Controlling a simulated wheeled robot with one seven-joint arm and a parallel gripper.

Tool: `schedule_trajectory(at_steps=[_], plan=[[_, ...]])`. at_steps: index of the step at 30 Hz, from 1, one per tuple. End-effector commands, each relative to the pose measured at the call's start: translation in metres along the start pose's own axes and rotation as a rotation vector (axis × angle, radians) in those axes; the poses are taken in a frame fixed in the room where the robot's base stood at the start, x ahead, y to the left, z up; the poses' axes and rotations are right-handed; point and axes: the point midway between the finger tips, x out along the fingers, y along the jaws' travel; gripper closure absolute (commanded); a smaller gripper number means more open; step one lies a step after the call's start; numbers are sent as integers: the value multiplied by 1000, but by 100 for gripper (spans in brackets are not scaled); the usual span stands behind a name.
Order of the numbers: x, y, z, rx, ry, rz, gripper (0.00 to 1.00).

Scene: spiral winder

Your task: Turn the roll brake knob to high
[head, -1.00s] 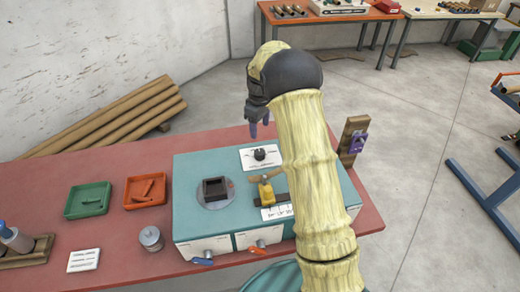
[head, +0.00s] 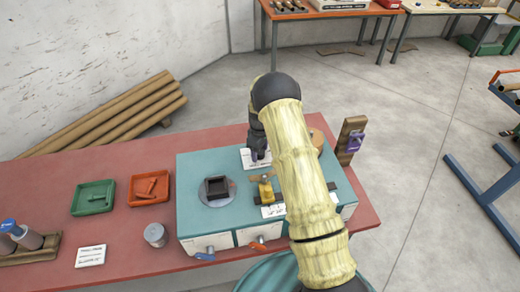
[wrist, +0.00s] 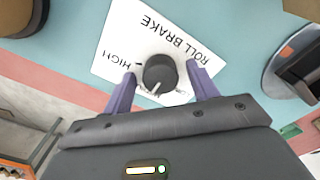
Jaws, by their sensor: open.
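The roll brake knob (wrist: 160,73) is a round dark knob on a white label plate (wrist: 143,25) in the wrist view. The plate reads ROLL BRAKE, with HIGH at the left; lettering at the right, near the right finger, is partly hidden. The knob's pale pointer line faces the picture's bottom, slightly left, away from the HIGH mark. My gripper (wrist: 161,80) is open, with one purple finger on each side of the knob and gaps showing. In the head view my gripper (head: 259,153) is over the plate (head: 247,160) and hides the knob.
The teal machine top (head: 195,165) holds a dark square block (head: 217,187) on a grey disc and a yellow-brown fitting (head: 265,190). A wooden post with a purple part (head: 352,141) stands at the right. Green (head: 93,197) and orange (head: 150,188) trays lie left on the red table.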

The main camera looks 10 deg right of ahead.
Motion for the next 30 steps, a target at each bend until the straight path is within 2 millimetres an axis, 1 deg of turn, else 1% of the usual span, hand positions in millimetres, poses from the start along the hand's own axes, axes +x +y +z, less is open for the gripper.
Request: schedule_trajectory(at_steps=[3,4,6,8,9,10,11,22,30], plan=[[0,0,0,0,0,0,41],[0,0,0,0,0,0,43],[0,0,0,0,0,0,57],[0,0,0,0,0,0,69],[0,0,0,0,0,0,77],[0,0,0,0,0,0,82],[0,0,0,0,0,0,86],[1,0,0,34,0,1,86],[2,1,0,162,0,2,86]])
